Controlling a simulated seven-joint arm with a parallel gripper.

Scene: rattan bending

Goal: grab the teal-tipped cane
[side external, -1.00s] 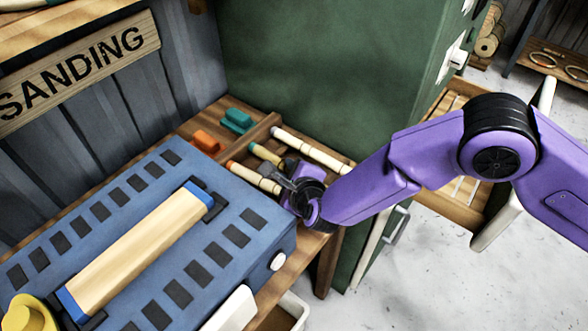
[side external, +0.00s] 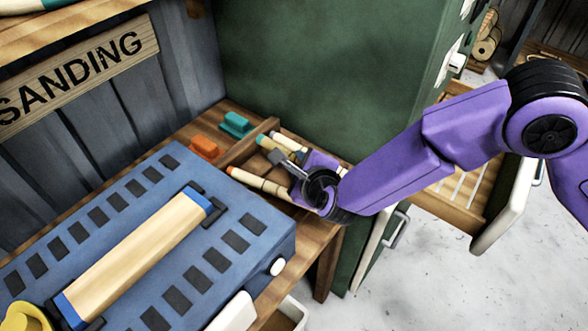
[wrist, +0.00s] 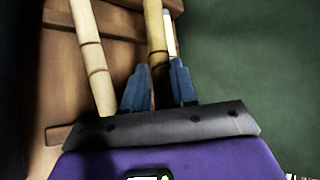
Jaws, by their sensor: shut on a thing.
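The teal-tipped cane (side external: 268,144) is a pale stick with a dull teal end, in the wooden rack on the bench. My gripper (side external: 280,157) is shut on it. In the wrist view, the blue fingers of my gripper (wrist: 159,88) stand on either side of this cane (wrist: 155,35); its teal end is out of that view. The orange-tipped cane (side external: 258,183) lies to its front left, outside the jaws; a pale cane there in the wrist view (wrist: 88,45) shows no tip. I cannot tell whether the held cane touches the rack.
A cream cane (side external: 285,140) lies behind the held one. An orange block (side external: 203,147) and a teal block (side external: 236,124) sit beyond the wooden divider (side external: 245,148). A blue sanding machine (side external: 230,240) fills the front left. A green cabinet (side external: 320,70) rises close behind.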

